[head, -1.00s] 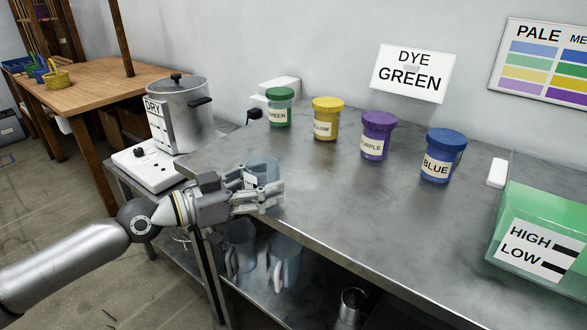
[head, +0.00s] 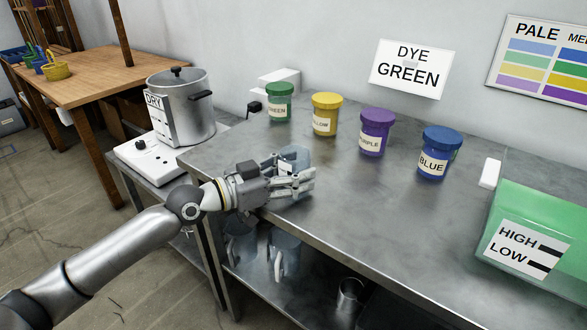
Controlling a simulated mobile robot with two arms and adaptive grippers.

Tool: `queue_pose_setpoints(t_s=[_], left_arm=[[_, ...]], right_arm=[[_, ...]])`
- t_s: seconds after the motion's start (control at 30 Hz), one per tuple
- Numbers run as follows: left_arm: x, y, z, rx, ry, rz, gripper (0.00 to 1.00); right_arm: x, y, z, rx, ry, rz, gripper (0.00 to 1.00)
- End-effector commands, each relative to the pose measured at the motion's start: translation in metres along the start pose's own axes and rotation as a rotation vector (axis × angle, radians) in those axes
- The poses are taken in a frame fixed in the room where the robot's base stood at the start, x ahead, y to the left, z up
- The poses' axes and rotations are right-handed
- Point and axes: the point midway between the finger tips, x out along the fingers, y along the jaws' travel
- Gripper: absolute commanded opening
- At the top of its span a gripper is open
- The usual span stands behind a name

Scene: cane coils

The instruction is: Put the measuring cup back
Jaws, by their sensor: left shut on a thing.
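The measuring cup (head: 295,154) is a translucent bluish cup, partly hidden behind the fingers of my left gripper (head: 297,180). My left gripper is shut on it over the left front part of the steel table (head: 350,214). I cannot tell whether the cup touches the tabletop. My right gripper is not in view.
Green (head: 280,104), yellow (head: 326,117), purple (head: 375,135) and blue (head: 437,156) dye jars stand along the back. A green translucent tub (head: 530,213) is at right. Pitchers (head: 285,253) and a metal cup (head: 349,291) are on the lower shelf. The table's middle is clear.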

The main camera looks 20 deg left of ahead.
Motion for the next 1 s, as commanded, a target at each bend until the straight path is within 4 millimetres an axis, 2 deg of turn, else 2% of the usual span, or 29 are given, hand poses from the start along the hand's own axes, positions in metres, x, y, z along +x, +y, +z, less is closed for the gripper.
queue_pose_setpoints(t_s=[0.47, 0.5, 0.63, 0.67, 1.0], left_arm=[[-0.0013, -0.0003, 0.0041, 0.001, -0.001, -0.001, 0.25], [-0.0013, -0.0003, 0.0041, 0.001, -0.001, -0.001, 0.56], [-0.0014, -0.0003, 0.0039, 0.001, -0.002, -0.001, 0.73], [-0.0014, -0.0003, 0.0038, 0.001, -0.001, -0.001, 0.75], [-0.0014, -0.0003, 0.0033, 0.001, -0.001, -0.001, 0.75]], right_arm=[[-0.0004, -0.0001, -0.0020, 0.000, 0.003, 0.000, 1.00], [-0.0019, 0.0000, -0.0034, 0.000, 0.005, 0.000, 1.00], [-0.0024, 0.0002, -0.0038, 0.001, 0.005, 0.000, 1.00], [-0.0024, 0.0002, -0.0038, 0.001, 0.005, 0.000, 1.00], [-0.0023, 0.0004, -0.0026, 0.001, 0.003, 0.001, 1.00]])
